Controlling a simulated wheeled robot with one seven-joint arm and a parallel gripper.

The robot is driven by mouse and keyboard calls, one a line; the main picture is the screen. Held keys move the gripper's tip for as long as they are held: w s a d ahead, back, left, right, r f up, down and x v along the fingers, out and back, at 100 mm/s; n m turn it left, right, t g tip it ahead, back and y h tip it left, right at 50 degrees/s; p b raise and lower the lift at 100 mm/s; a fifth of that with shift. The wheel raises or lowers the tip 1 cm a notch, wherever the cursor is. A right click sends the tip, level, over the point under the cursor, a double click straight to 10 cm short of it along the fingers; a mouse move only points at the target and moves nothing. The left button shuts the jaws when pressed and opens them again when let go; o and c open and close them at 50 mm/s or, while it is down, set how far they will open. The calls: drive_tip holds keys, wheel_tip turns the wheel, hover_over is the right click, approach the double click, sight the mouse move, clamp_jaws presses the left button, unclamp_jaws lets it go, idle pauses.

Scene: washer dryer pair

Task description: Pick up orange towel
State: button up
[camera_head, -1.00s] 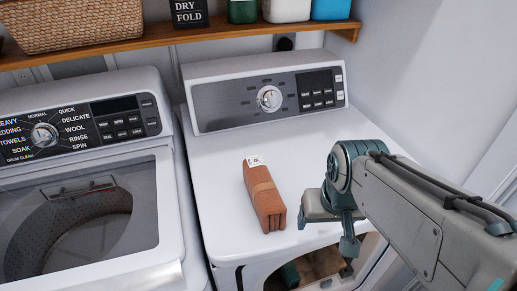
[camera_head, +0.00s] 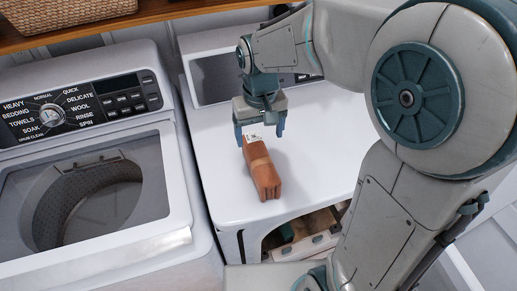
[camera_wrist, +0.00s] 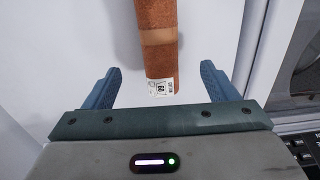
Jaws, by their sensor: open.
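The orange towel (camera_head: 262,171) is a folded bundle with a paler band around it and a white tag at its far end. It lies on the white dryer top (camera_head: 315,170). My gripper (camera_head: 259,133) points down above the tagged far end of the towel. In the wrist view the towel (camera_wrist: 157,22) enters from the top, and its tagged end lies between the open blue fingers of my gripper (camera_wrist: 158,82). There is a gap on both sides, and nothing is held. The gripper's exact height above the towel is hard to tell.
The dryer's control panel (camera_head: 213,80) stands behind the towel, partly hidden by my arm. A wooden shelf (camera_head: 80,34) with a wicker basket (camera_head: 65,12) is above. The dryer top around the towel is clear.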

sight(257, 154)
drive_tip(key=shift+w+a+f, duration=0.15)
drive_tip(key=shift+a+f, duration=0.1)
drive_tip(key=shift+a, duration=0.1)
wheel_tip(257, 154, down, 8)
drive_tip(key=shift+f+p, duration=0.15)
drive_tip(key=shift+p, duration=0.25)
drive_tip(key=f, duration=0.2)
drive_tip(key=f+p, duration=0.1)
drive_tip(key=shift+d+f, duration=0.4)
drive_tip(key=shift+f, duration=0.75)
drive_tip(key=c, duration=1.3)
